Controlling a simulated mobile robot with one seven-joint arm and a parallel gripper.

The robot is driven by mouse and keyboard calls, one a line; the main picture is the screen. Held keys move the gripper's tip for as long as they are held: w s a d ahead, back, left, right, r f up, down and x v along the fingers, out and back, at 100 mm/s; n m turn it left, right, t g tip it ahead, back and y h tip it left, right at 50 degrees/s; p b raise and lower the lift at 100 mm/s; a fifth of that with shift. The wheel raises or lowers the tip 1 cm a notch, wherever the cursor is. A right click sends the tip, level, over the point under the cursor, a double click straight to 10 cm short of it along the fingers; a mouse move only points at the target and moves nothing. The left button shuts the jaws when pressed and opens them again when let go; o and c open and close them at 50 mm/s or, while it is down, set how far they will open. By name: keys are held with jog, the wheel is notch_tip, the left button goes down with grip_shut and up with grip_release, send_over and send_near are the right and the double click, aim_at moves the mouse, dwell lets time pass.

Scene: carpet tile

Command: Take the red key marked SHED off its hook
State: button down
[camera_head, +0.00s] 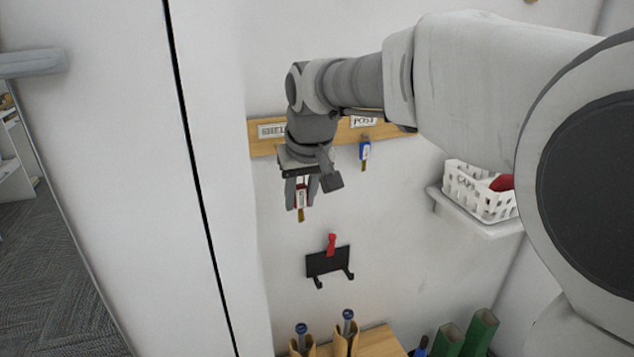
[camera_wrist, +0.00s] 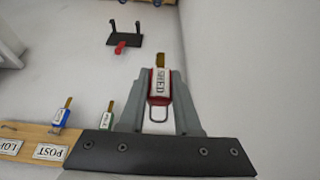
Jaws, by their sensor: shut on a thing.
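The red key (camera_wrist: 158,86) with a white SHED label is between the fingers of my gripper (camera_wrist: 159,88) in the wrist view. The gripper is shut on it. A wire loop shows at the key's end nearest the gripper body, with no hook visible through it. In the head view the key (camera_head: 302,197) hangs between the fingertips of my gripper (camera_head: 302,192), below the wooden key rack (camera_head: 262,149). My wrist hides part of the rack, including most hooks near the SHED label.
A blue key (camera_head: 364,151) hangs under the POST label; a green key (camera_wrist: 107,117) hangs beside the gripper. Below is a black wall holder (camera_head: 327,262) with a red item. A white CAPS basket (camera_head: 477,190) sits on a shelf at right.

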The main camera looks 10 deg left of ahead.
jog(key=s+d+b, duration=0.3)
jog(key=s+d, duration=0.1)
jog(key=s, duration=0.4)
jog(key=shift+s+b, duration=0.2)
jog(key=shift+b, duration=0.2)
dwell(0.8)
dwell(0.4)
